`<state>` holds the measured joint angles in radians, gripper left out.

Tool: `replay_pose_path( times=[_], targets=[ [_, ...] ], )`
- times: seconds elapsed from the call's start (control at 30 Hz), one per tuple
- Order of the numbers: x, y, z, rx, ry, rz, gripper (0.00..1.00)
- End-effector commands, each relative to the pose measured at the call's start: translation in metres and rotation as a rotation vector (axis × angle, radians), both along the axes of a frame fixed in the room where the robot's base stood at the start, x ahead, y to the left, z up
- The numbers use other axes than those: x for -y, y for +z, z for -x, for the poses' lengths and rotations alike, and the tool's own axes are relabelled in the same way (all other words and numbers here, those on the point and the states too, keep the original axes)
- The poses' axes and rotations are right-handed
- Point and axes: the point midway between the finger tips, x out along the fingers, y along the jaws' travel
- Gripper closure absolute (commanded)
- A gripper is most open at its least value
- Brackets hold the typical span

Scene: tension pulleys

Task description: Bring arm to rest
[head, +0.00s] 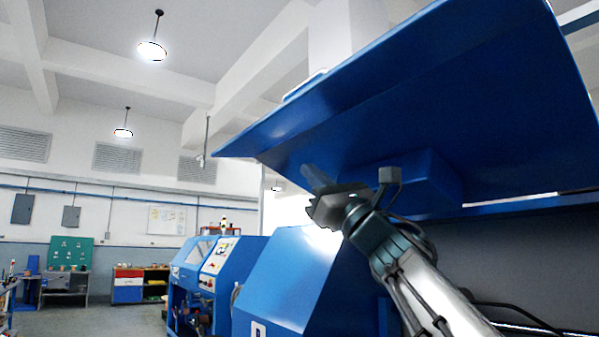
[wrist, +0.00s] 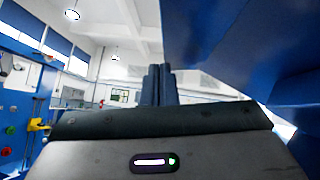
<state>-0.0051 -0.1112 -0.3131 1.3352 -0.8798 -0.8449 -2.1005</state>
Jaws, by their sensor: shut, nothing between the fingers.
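My gripper (head: 309,172) is raised in front of the underside of a large blue raised panel (head: 420,110) in the head view. My arm reaches up from the lower right. In the wrist view, the gripper's fingers (wrist: 158,72) stand upright side by side, shut, with nothing between them. The same blue panel (wrist: 235,40) fills the upper right of the wrist view. Whether any part of my arm touches the panel cannot be told.
A blue machine housing (head: 285,280) stands below and left of my gripper. Another blue machine (head: 208,265) stands behind it. A workbench (head: 65,283) with a green board (head: 71,252) is at the far left. Open air lies left of my gripper.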

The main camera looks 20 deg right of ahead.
Motion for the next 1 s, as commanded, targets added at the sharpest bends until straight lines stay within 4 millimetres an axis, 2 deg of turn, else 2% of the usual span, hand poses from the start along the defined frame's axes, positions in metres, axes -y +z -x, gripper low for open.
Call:
replay_pose_path(
  times=[0.03,0.2,0.57,0.67,0.77,0.87,0.97,1.0],
  targets=[
    [0.003,-0.007,0.006,0.001,-0.001,0.0,1.0],
    [0.008,-0.015,0.014,0.001,0.0,0.0,1.0],
    [0.013,-0.015,0.012,-0.032,0.011,-0.046,1.0],
    [0.024,-0.018,0.0,-0.136,0.054,-0.2,1.0],
    [0.041,-0.033,-0.019,-0.31,0.121,-0.472,1.0],
    [0.055,-0.067,-0.038,-0.505,0.189,-0.81,1.0],
    [0.062,-0.112,-0.048,-0.677,0.232,-1.16,1.0],
    [0.062,-0.133,-0.049,-0.74,0.24,-1.303,1.0]
  ],
)
